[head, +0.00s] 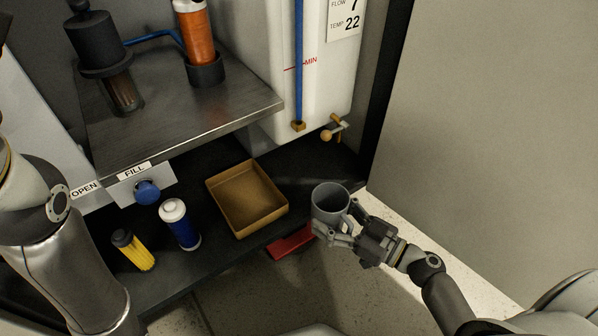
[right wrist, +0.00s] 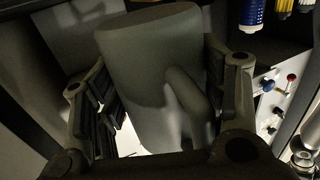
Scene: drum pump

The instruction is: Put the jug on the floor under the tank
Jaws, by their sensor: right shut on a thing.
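The jug (head: 328,203) is a grey, open-topped vessel with a handle. My right gripper (head: 345,228) is shut on it and holds it upright, in front of the dark shelf's right end. In the right wrist view the jug (right wrist: 150,70) sits between the two fingers, its handle toward the camera. The white tank (head: 335,80) stands at the top, with a blue tube, a MIN mark and a brass tap (head: 333,130) at its lower right. The jug is lower in the picture than the tap. My left arm comes in at the left, but its gripper is not visible.
A brown tray (head: 212,192), a blue cartridge (head: 181,226) and a yellow cartridge (head: 134,252) are on the dark shelf. A red object (head: 290,243) is below the shelf edge, near the jug. A metal bench (head: 190,120) is above. A large pale panel (head: 480,130) stands right.

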